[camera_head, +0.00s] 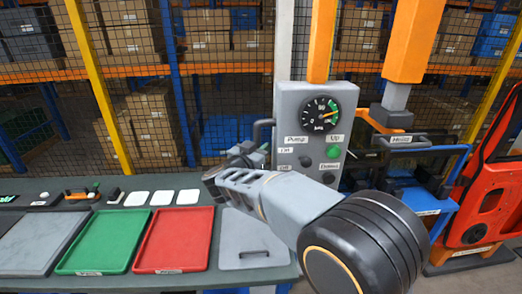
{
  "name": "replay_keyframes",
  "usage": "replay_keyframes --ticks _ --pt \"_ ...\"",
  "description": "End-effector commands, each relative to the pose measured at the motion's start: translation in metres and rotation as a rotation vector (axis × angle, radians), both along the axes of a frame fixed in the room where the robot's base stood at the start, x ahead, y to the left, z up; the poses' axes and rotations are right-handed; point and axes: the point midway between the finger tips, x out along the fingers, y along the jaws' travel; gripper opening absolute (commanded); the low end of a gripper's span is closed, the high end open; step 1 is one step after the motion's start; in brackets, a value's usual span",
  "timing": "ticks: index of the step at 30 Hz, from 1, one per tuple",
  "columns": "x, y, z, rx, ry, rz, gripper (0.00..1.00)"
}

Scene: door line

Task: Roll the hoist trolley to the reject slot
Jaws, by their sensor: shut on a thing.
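A grey control box (302,110) hangs on an orange column (321,38), with a round gauge, a green button, and labels reading Pump, Up and Down. A dark side handle (262,126) sticks out from its left side. My gripper (238,156) is at this handle's lower end and seems shut on it; my own arm partly hides the jaws. A second, thicker orange column (413,40) with a grey lower end stands to the right, above a dark lifting head with a handle (395,142). I cannot make out the trolley's rail or a slot marked reject.
A bench holds a grey tray (30,243), a green tray (95,240), a red tray (172,238) and a grey plate with a handle (250,238). White pads lie behind them. A red door (495,185) stands right, beside a blue frame (448,205). Mesh fencing closes the back.

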Motion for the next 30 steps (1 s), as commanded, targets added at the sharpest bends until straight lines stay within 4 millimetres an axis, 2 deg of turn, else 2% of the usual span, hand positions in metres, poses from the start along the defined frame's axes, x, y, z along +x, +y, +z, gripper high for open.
replay_keyframes --ticks 1,13,14,16,30 --pt "0.0012 0.0001 0.0062 -0.002 -0.011 -0.002 0.0" --pt "0.0007 0.0049 0.007 0.0 -0.013 0.006 0.0" --pt "0.0007 0.0051 0.007 0.0 -0.012 0.006 0.26" --pt "0.0006 0.0051 0.0066 0.0 -0.012 0.006 0.33" --pt "-0.0053 0.0082 0.0018 0.001 -0.007 0.004 0.34"
